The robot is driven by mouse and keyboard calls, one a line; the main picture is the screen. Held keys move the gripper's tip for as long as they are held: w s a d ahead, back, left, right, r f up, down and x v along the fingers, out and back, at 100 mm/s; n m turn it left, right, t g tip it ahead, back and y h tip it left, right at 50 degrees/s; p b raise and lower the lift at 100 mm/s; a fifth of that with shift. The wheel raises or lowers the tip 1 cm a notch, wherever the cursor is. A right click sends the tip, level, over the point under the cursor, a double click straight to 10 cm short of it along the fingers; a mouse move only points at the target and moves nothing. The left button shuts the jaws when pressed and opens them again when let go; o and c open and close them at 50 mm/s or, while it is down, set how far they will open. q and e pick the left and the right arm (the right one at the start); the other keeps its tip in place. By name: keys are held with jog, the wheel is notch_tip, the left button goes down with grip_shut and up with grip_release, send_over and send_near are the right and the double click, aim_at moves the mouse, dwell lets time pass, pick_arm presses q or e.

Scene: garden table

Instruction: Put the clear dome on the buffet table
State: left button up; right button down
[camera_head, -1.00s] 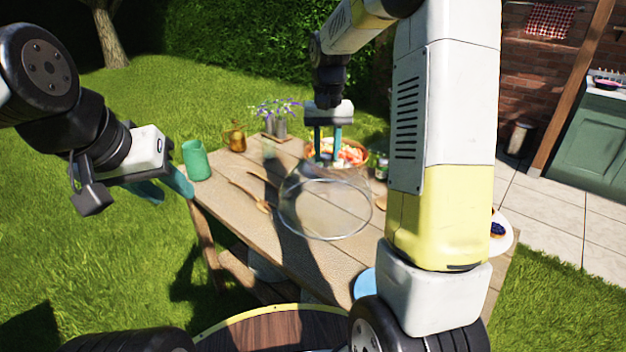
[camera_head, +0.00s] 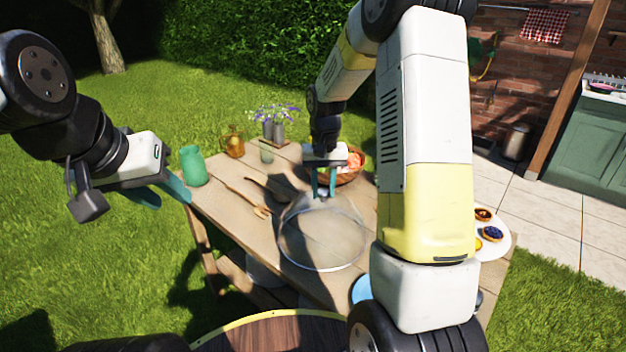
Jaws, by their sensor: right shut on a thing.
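The clear dome (camera_head: 322,240) is a transparent bowl-like cover with a thin pale rim, at the middle of the wooden table (camera_head: 232,212). My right gripper (camera_head: 324,192) points down and is shut on the knob at the dome's top. I cannot tell whether the rim touches the tabletop or is slightly above it. My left gripper (camera_head: 163,192) is off the table's left edge, beside the green cup, with its teal fingers apart and nothing between them.
A green cup (camera_head: 193,165), amber jug (camera_head: 234,141), small glass (camera_head: 266,152), flower vases (camera_head: 277,130) and wooden utensils (camera_head: 262,211) are on the left and back. A food bowl (camera_head: 352,166) is behind the dome. A pastry plate (camera_head: 497,245) and blue plate (camera_head: 361,289) are at right and front.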

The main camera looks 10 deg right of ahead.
jog(key=c, duration=1)
grip_release()
jog(key=shift+f, duration=0.1)
jog(key=shift+c, duration=0.2)
jog(key=s+r+t, duration=0.1)
jog(key=s+r, duration=0.3)
jog(key=r, duration=1.2)
jog(key=s+a+r+n+t+y, duration=0.1)
jog(key=s+t, duration=0.1)
jog(key=s, duration=0.8)
jog(key=s+a+r+n+t+y, duration=0.1)
jog(key=s+r+t, duration=0.1)
jog(key=s, duration=0.8)
jog(key=shift+s+r+t, duration=0.15)
jog(key=shift+t, duration=0.45)
jog(key=shift+a, duration=0.1)
